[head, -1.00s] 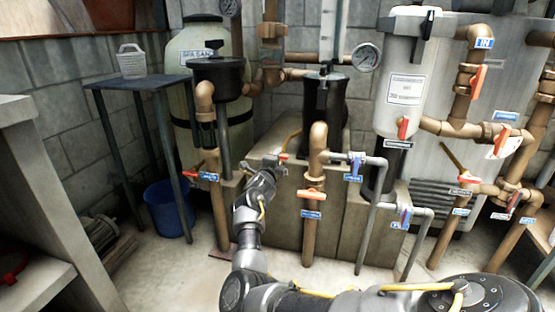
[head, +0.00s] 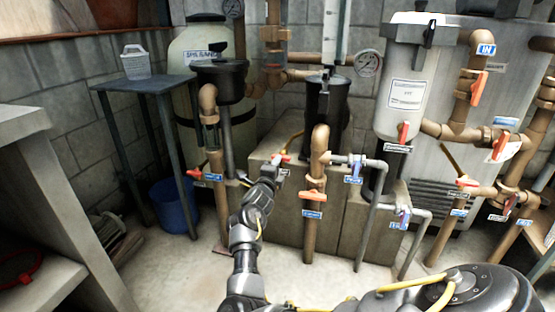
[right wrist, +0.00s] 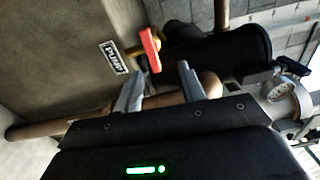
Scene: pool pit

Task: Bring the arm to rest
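My right arm comes in from the lower right of the head view and bends up to my right gripper (head: 268,172). The gripper is close to a small red valve handle (head: 281,158) in front of the black pump strainer (head: 325,115). In the right wrist view, the two grey fingers of my right gripper (right wrist: 160,88) stand apart with nothing between them. The red handle (right wrist: 150,48), beside a "PUMP" label, lies beyond the fingertips and looks apart from them. My left gripper is in neither view.
Brown pipes with an orange-handled valve (head: 312,196) stand right of my gripper. Pale floor (head: 190,265) is open.

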